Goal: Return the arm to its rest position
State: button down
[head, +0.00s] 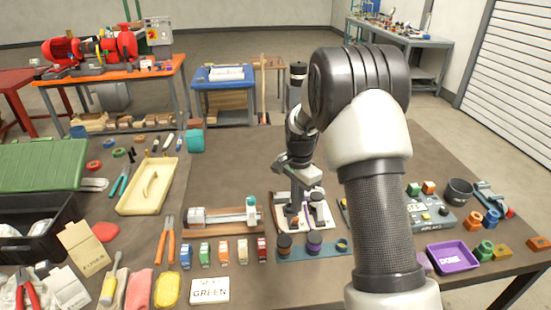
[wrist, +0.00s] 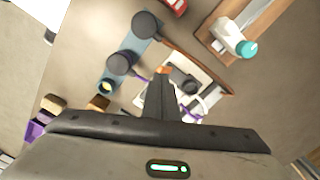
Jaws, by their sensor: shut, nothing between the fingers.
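My arm rises from the lower right of the head view and bends over the table. My gripper (head: 298,215) points down over a small white-and-wood board (head: 320,212) in the middle of the table. In the wrist view the fingers of my gripper (wrist: 163,75) are together with nothing between them. The white board (wrist: 200,95) with a dark part on it lies under the fingertips. Whether the fingertips touch the board I cannot tell.
A blue strip (head: 300,253) with dark round knobs lies in front of the gripper. A vise-like fixture (head: 222,217) stands to the left. A grey control box (head: 430,212), a purple tray (head: 452,255) and a dark cup (head: 458,190) stand to the right. The table behind the gripper is clear.

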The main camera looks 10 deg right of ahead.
jog(key=s+r+n+t+p, duration=0.1)
jog(key=s+r+n+p, duration=0.15)
jog(key=s+r, duration=0.6)
jog(key=s+r+n+t+p, duration=0.1)
jog(key=s+r+n+t, duration=0.15)
jog(key=r, duration=1.15)
jog(key=s+r+n+t+p, duration=0.1)
jog(key=s+r+n, duration=0.2)
jog(key=s, duration=0.6)
jog(key=s+r+n+t+p, duration=0.1)
jog(key=s+r+n, duration=0.3)
jog(key=s, duration=0.5)
jog(key=shift+s+r, duration=0.15)
jog(key=shift+s, duration=0.25)
